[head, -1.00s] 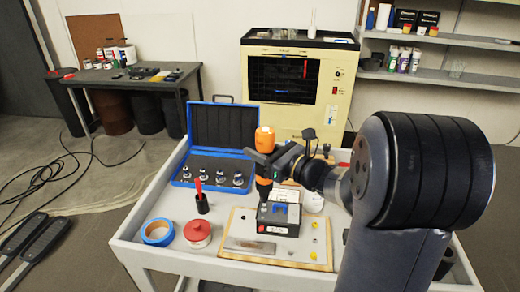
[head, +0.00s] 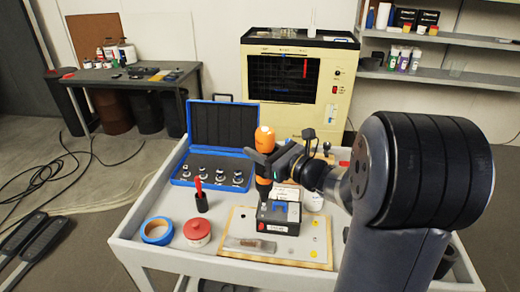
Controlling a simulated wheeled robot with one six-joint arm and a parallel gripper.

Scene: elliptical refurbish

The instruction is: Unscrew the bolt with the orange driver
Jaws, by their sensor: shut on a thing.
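The orange driver (head: 265,141) stands upright in my gripper (head: 268,160), which is shut around its body. The driver's dark lower end points down at the left rear part of a dark box (head: 279,218) with a blue piece on top. The box sits on a wooden board (head: 305,254) on the cart. The bolt cannot be made out; the driver's tip and the box hide that spot. I cannot tell whether the tip touches anything.
The grey cart (head: 135,240) also holds an open blue case (head: 216,125) of sockets, a red-handled tool in a black holder (head: 202,201), blue tape (head: 157,231) and a red-lidded jar (head: 197,232). A cream cabinet (head: 300,80) stands behind.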

